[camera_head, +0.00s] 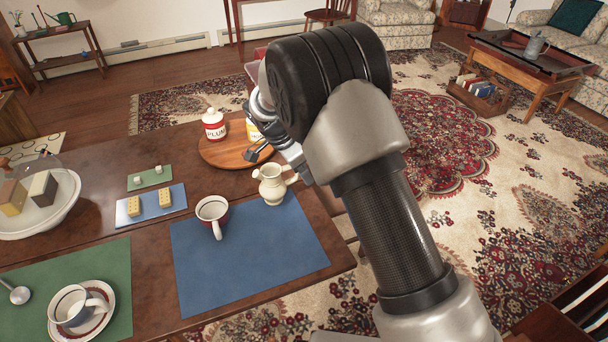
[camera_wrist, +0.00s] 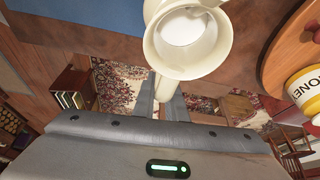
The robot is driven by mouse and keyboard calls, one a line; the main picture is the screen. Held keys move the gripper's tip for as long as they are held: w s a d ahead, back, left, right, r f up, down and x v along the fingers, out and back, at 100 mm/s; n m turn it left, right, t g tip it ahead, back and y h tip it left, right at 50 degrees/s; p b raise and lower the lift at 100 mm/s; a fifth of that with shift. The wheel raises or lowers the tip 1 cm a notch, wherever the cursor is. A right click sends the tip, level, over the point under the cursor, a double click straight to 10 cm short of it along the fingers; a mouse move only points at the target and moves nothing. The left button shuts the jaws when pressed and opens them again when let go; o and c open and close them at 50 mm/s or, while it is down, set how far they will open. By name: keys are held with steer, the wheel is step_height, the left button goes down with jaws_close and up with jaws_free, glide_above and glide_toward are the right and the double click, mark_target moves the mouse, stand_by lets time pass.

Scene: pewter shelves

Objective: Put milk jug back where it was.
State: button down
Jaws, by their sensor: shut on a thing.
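The cream milk jug (camera_head: 272,185) appears upright at the back edge of the blue mat (camera_head: 245,250), just in front of the round wooden board. I cannot tell whether its base touches the mat or hangs a little above it. In the wrist view the jug (camera_wrist: 185,62) shows from above, with white milk inside. My gripper (camera_wrist: 160,100) is shut on the jug at its handle side, the fingers reaching in from below in that view. In the head view my arm comes from the right and its forearm hides much of the gripper.
The wooden board (camera_head: 212,153) holds a plum jar (camera_head: 214,125) and a partly hidden honey jar (camera_head: 254,130). A cup (camera_head: 212,212) stands on the blue mat's left back corner. A blue tray (camera_head: 151,205) with yellow blocks lies further left. The blue mat's front is clear.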

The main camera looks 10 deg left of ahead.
steer(key=shift+f, duration=0.15)
steer(key=c, duration=1.8)
jaws_free()
